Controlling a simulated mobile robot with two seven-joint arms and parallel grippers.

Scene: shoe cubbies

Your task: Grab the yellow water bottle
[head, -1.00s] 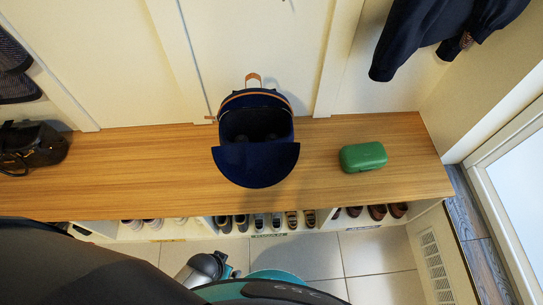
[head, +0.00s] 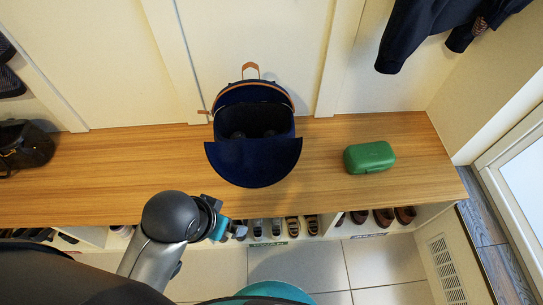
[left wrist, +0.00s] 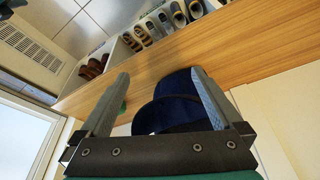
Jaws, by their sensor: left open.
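I see no yellow water bottle in either view. A dark blue backpack (head: 252,165) with tan trim stands open on the wooden bench, its front flap folded down. Its inside is dark, with small rounded shapes that I cannot make out. It also shows in the left wrist view (left wrist: 178,112), beyond and between my fingers. My left gripper (head: 238,231) is at the bench's front edge, below and left of the backpack and apart from it. In the left wrist view its fingers (left wrist: 160,73) are spread with nothing between them. My right gripper is not in view.
A green case (head: 370,157) lies on the bench (head: 100,185) right of the backpack. A black bag (head: 24,145) sits at the far left. Several shoes (head: 384,217) fill the cubbies below. A dark jacket (head: 425,35) hangs at upper right. Bench space beside the backpack is clear.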

